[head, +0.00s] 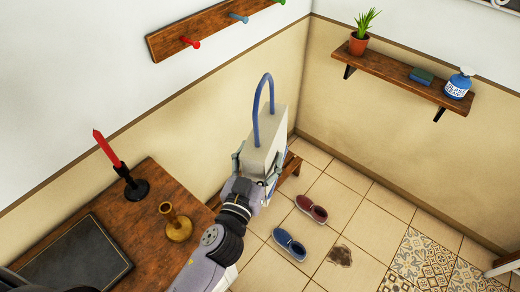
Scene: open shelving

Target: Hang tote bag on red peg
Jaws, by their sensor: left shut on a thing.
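The tote bag (263,146) is a pale grey-white box-like bag with a tall blue loop handle standing up from its top. My left gripper (255,174) is shut on its lower part and holds it upright near the corner of the walls. The red peg (190,42) is the leftmost peg on the wooden rail (160,47) on the left wall, up and to the left of the bag. The bag is apart from the peg in the picture. My right gripper is not in view.
A wooden bench (291,165) is behind the bag. Shoes (289,245) lie on the floor.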

